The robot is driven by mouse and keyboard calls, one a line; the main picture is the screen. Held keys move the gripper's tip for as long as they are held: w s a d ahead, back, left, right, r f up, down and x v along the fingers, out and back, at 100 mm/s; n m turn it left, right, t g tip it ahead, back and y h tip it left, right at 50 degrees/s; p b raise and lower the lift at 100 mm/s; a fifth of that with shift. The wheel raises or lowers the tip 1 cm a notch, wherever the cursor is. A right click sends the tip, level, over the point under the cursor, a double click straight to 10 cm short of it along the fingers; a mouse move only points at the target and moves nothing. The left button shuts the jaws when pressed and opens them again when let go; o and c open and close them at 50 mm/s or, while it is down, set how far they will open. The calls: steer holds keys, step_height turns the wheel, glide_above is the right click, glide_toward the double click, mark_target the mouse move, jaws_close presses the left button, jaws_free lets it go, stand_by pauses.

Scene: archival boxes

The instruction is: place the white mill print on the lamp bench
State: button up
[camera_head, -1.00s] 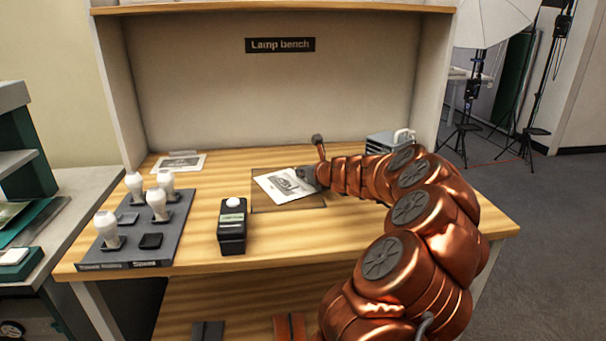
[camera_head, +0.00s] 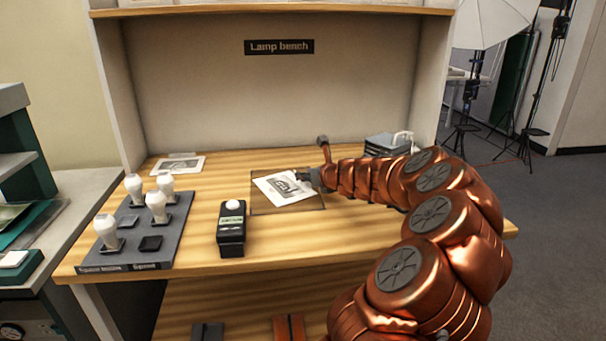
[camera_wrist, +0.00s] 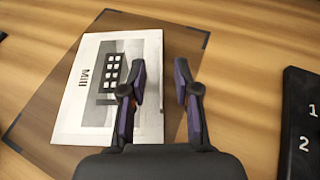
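The white mill print (camera_head: 272,188) lies on the lamp bench (camera_head: 360,240), within a dark-edged square (camera_head: 316,202). In the wrist view the print (camera_wrist: 70,105) has a white border, the word "Mill" and a dark building with light windows; it lies askew to the square's edges. My gripper (camera_head: 306,177) is at the print's right side. In the wrist view my gripper (camera_wrist: 160,64) is open, with a wide gap between its fingers. The left finger overlaps the print and the right finger is beyond its right edge. Finger height above the print is unclear.
A black device with a white knob (camera_head: 232,230) stands left of the square. A grey board (camera_head: 140,235) with several white bulbs is further left. Another picture (camera_head: 178,166) lies at the back left. A grey box (camera_head: 385,146) stands at the back right.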

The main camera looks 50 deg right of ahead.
steer(key=p+v, duration=0.1)
steer(key=v, duration=0.7)
steer(key=shift+s+a+r, duration=0.1)
steer(key=shift+s+r, duration=0.05)
steer(key=shift+s, duration=0.15)
stand_by(0.3)
